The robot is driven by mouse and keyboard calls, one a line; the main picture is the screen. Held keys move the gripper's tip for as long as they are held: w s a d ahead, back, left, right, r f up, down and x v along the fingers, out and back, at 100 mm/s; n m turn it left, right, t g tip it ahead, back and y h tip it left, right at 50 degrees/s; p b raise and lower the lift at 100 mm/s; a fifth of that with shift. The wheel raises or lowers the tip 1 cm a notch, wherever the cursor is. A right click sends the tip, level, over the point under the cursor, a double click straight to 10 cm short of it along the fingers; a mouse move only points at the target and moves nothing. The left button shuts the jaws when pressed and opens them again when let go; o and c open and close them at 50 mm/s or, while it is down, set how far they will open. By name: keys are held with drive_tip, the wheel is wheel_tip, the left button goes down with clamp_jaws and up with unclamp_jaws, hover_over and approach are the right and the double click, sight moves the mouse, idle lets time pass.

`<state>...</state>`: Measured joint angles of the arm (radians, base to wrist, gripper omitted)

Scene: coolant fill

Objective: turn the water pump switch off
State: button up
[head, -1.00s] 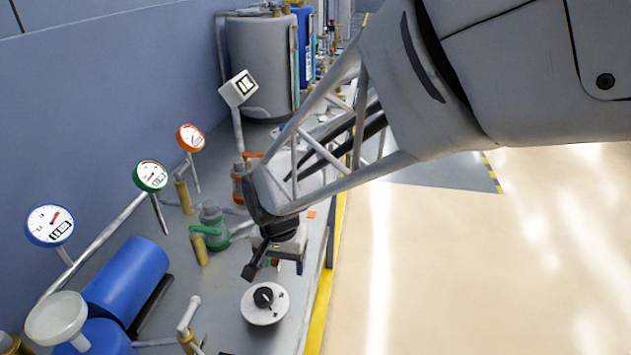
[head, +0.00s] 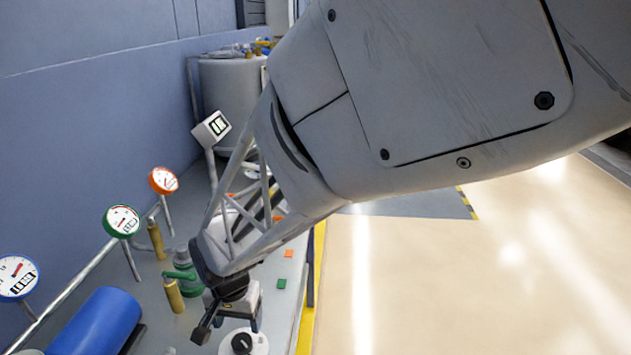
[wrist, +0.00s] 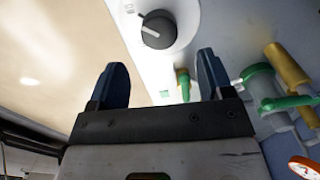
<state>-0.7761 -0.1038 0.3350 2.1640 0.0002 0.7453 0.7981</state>
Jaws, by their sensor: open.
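A black rotary knob (head: 242,343) sits on a round white plate (head: 262,347) on the grey bench, at the bottom edge of the head view. The knob (wrist: 158,30) also shows at the top of the wrist view, with a pale pointer line and small printed marks that I cannot read. My gripper (head: 229,325) is open and empty, just beyond the knob and above the bench in the head view. In the wrist view its two dark fingers (wrist: 160,66) stand apart, with the knob beyond the tips and between them. I see no contact with the knob.
A blue cylinder (head: 97,325) lies left of the plate. Gauges with blue (head: 17,277), green (head: 121,221) and orange (head: 163,180) rims stand along the wall side. A green-handled valve (head: 182,274) and brass fitting (head: 174,296) are close left of my gripper. Open floor lies right.

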sight(242, 340)
drive_tip(key=shift+f, duration=3.4)
drive_tip(key=shift+c, duration=0.2)
drive_tip(key=c, duration=0.9)
